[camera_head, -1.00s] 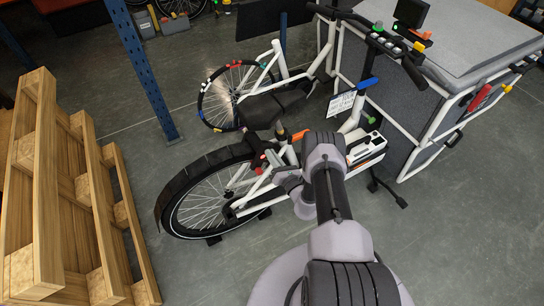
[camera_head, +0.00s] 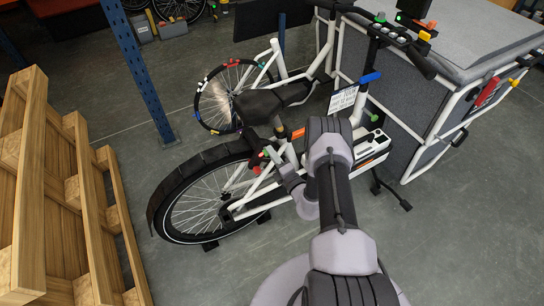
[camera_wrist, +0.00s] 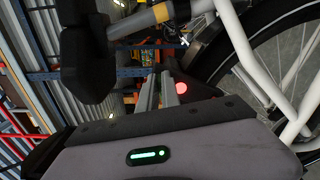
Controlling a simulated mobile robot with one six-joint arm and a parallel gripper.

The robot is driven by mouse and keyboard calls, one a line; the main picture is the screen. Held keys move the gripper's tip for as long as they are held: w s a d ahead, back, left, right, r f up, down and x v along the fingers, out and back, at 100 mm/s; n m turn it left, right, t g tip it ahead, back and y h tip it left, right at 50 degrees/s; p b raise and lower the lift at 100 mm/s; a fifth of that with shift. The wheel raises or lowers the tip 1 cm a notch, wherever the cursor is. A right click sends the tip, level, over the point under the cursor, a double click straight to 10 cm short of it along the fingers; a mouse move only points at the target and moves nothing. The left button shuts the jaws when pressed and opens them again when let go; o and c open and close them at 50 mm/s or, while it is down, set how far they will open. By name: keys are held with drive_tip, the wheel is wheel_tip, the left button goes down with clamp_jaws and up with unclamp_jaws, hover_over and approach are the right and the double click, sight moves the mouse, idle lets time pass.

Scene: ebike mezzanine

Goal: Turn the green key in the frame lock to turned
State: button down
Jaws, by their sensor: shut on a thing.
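The frame lock (camera_head: 256,160) sits by the rear wheel of the white cargo bike, below its saddle (camera_head: 271,106). A small green spot, seemingly the green key (camera_head: 264,154), shows there close to red parts. My gripper (camera_head: 272,162) reaches the lock from the right, small and partly hidden by the bike frame. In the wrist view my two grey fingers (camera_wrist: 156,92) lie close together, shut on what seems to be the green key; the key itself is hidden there. How far the key is turned cannot be made out.
The rear wheel (camera_head: 163,211) and white frame tubes (camera_wrist: 237,45) are close to my gripper. A wooden pallet (camera_head: 32,190) stands at left, a blue post (camera_head: 139,70) behind. The grey cargo box (camera_head: 397,115) is at right. Floor is clear at lower left centre.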

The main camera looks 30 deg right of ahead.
drive_tip(key=m, duration=0.2)
drive_tip(key=m+b, duration=0.2)
drive_tip(key=m, duration=0.1)
drive_tip(key=shift+f+m, duration=0.3)
idle(0.4)
drive_tip(key=c, duration=1.6)
unclamp_jaws()
drive_tip(key=shift+o, duration=0.2)
drive_tip(key=s+p, duration=0.5)
drive_tip(key=s, duration=1.2)
drive_tip(key=shift+s+d, duration=0.25)
